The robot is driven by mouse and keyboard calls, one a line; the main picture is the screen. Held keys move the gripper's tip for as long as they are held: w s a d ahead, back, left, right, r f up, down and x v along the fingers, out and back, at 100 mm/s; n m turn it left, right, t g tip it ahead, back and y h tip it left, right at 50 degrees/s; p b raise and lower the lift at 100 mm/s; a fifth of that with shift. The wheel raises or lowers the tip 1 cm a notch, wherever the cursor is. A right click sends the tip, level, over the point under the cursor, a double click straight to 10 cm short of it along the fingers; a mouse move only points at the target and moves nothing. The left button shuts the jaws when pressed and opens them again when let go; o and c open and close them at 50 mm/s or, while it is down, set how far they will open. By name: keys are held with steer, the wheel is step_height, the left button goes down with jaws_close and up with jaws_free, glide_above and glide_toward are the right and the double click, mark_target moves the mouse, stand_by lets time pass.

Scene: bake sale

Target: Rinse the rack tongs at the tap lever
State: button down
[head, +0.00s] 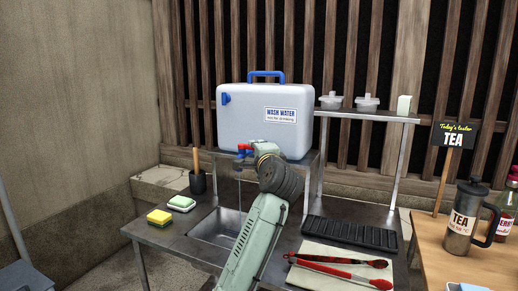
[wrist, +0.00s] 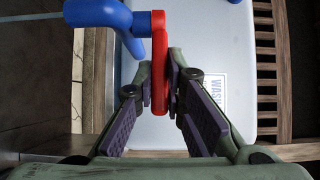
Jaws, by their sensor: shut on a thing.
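The red tap lever (wrist: 158,62) stands between my fingers in the wrist view, beside the blue tap body (wrist: 98,14). My gripper (wrist: 160,88) is shut on this lever. In the head view my gripper (head: 254,151) is at the tap, below the front of the wash water container (head: 240,118), and partly hides it. A thin bluish streak (head: 240,192) shows below the tap, over the sink (head: 213,228). The red and black tongs (head: 335,271) lie on a pale mat (head: 318,251) right of the sink, apart from my gripper.
A dark slotted rack (head: 350,233) lies behind the tongs. A yellow sponge (head: 159,217), a soap dish (head: 181,203) and a dark cup with a wooden handle (head: 197,181) stand left of the sink. A shelf (head: 352,115) holds lidded tubs. A tea press (head: 464,217) stands on the right table.

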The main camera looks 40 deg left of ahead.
steer(key=shift+s+m+t+h+p, duration=0.15)
steer(key=shift+s+m+t+h, duration=0.15)
steer(key=shift+m+t+h, duration=0.35)
steer(key=shift+s+m+t+h+p, duration=0.15)
steer(key=shift+s+m+t+h, duration=0.15)
steer(key=shift+m+t+h, duration=0.35)
steer(key=c, duration=1.6)
jaws_free()
steer(key=shift+c, duration=0.2)
steer(key=v, duration=1.2)
